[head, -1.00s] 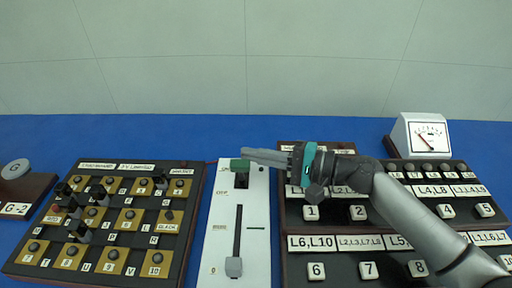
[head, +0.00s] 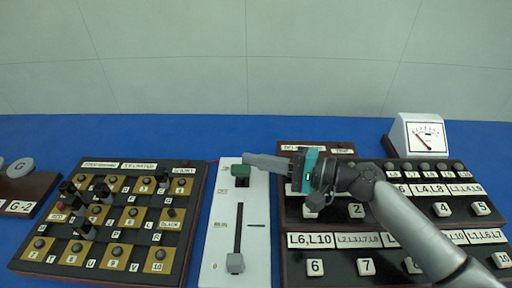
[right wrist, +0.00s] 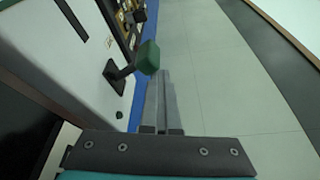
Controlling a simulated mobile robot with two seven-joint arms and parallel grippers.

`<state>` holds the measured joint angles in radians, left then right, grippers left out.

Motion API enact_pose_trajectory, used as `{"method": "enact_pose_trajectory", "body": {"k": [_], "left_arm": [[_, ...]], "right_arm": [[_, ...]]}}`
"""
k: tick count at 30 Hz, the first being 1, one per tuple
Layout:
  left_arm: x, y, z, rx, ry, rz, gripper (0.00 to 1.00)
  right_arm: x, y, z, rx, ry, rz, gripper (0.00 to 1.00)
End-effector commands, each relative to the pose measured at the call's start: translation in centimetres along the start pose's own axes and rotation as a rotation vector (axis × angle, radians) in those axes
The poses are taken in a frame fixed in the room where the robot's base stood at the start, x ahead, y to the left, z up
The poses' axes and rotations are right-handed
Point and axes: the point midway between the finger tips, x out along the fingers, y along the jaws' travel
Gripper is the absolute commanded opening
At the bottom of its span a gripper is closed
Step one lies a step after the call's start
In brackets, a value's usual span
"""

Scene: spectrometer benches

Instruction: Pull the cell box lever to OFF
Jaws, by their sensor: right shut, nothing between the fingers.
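The cell box (head: 258,240) is a white upright-plated panel in the middle of the blue bench. Its lever has a green knob (head: 241,170) on a dark slot near the far end, close to the upper of two small labels at its left. My right gripper (head: 249,161) is shut and empty, its fingertips just behind and right of the knob. In the right wrist view the shut fingers (right wrist: 161,88) lie right beside the green knob (right wrist: 148,57); I cannot tell if they touch it. My left gripper is out of view.
A grey slider knob (head: 235,262) sits at the near end of the box's long slot. A dark plug board (head: 190,210) stands left. A dark key panel (head: 335,242) stands right, under my arm, with a white meter (head: 425,137) behind.

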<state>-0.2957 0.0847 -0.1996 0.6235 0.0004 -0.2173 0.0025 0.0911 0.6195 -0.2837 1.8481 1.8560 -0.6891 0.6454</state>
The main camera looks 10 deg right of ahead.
Motion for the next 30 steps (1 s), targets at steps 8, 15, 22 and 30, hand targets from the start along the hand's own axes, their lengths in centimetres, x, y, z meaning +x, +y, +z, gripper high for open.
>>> {"method": "enact_pose_trajectory", "body": {"k": [8, 15, 22, 30], "left_arm": [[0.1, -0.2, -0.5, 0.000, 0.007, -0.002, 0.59], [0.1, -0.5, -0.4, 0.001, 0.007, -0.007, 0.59], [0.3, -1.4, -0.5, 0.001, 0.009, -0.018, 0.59], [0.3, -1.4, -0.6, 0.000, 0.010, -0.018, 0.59]], "right_arm": [[0.1, 0.7, 0.7, 0.010, -0.020, 0.014, 0.00], [-1.1, 0.8, 0.6, 0.012, -0.017, 0.016, 0.00], [-5.2, 0.7, 0.3, 0.009, -0.011, 0.014, 0.00], [-10.2, 0.3, 0.0, 0.006, -0.003, 0.007, 0.00]]}}
